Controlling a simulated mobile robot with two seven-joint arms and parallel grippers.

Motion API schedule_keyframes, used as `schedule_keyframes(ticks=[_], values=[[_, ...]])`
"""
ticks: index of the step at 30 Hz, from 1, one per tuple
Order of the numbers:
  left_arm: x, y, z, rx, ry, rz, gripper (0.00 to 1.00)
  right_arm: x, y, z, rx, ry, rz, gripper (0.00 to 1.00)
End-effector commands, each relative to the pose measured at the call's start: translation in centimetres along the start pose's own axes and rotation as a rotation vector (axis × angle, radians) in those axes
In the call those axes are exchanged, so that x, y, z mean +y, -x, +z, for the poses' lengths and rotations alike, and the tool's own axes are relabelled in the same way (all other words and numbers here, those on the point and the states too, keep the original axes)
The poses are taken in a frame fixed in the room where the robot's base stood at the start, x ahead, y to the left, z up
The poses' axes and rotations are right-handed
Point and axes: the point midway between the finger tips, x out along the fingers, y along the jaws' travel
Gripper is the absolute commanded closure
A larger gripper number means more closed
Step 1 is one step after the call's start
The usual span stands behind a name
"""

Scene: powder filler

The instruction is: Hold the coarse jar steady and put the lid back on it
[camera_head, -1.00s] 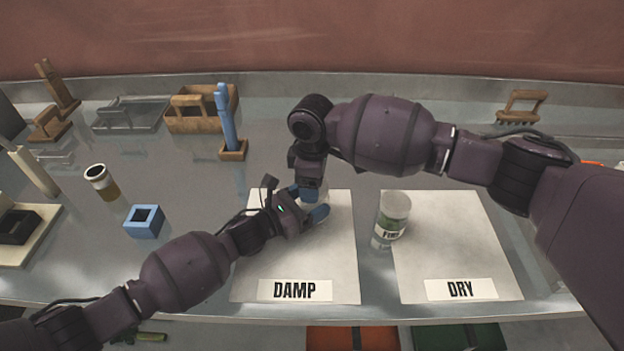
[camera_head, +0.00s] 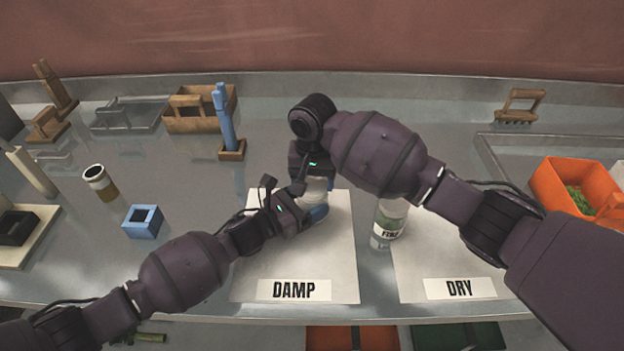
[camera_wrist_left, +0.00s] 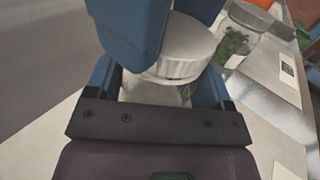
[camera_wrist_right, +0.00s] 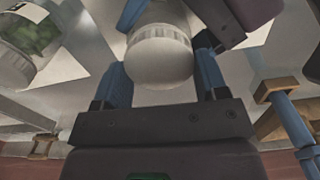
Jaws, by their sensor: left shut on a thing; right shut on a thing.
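The coarse jar (camera_head: 309,203) stands on the sheet marked DAMP and is mostly hidden by my grippers. My left gripper (camera_head: 312,209) is shut around its side; the clear glass body (camera_wrist_left: 158,92) shows between the blue fingers. The white ribbed lid (camera_wrist_left: 184,48) is at the top of the jar, and I see no clear gap under it. My right gripper (camera_head: 315,181) is over the jar, shut on the lid, which also shows between its blue fingers in the right wrist view (camera_wrist_right: 160,57). Whether the lid is fully seated I cannot tell.
A jar labelled FINE (camera_head: 388,222) with green contents stands close to the right, partly behind my right arm. The DRY sheet (camera_head: 430,268) is beside it. An orange bin (camera_head: 572,186) is at the right. A blue square holder (camera_head: 143,222) and a small brown-filled jar (camera_head: 101,183) are at the left.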

Motion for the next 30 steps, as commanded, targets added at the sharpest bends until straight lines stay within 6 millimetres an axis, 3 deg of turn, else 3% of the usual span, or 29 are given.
schedule_keyframes(ticks=[21,25,30], values=[[-0.03,0.03,-0.12,0.002,0.000,0.000,0.91,0.12,0.00,0.45,-0.008,-1.325,-0.005,0.55],[-0.03,0.04,-0.12,0.002,0.000,0.000,0.91,0.19,0.03,0.46,-0.007,-1.526,-0.005,0.55],[-0.03,0.04,-0.13,0.003,0.000,0.000,0.91,0.33,-0.02,0.49,-0.004,-1.640,-0.001,0.55]])
